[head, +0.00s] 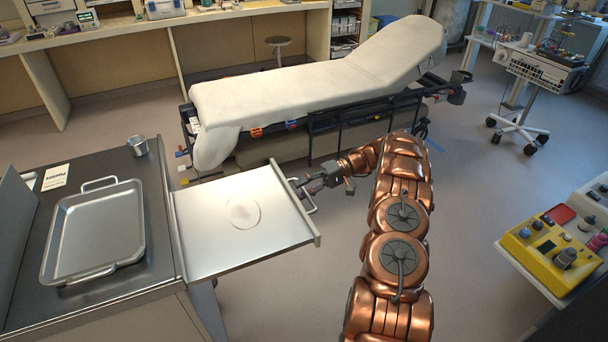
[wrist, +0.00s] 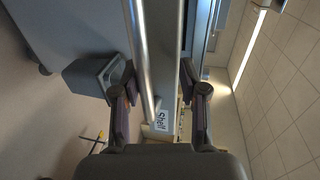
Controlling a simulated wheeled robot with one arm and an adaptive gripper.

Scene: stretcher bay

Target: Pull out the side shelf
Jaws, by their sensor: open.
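The side shelf (head: 205,240) is a flat, pale metal panel. It sticks out level from the right side of the dark-topped cabinet (head: 160,225). A bar handle (head: 311,204) is on its right end. My gripper (head: 304,187) is at this handle, with the arm reaching in from the right. In the wrist view my gripper (wrist: 158,78) is open, one finger on each side of a long metal bar (wrist: 143,60) and the shelf edge. Finger contact with the bar cannot be told.
A metal tray (head: 135,225) and a metal cup (head: 138,146) stand on the cabinet top. A stretcher (head: 300,85) with a white sheet stands behind the shelf. A yellow device (head: 545,252) is on a surface at right.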

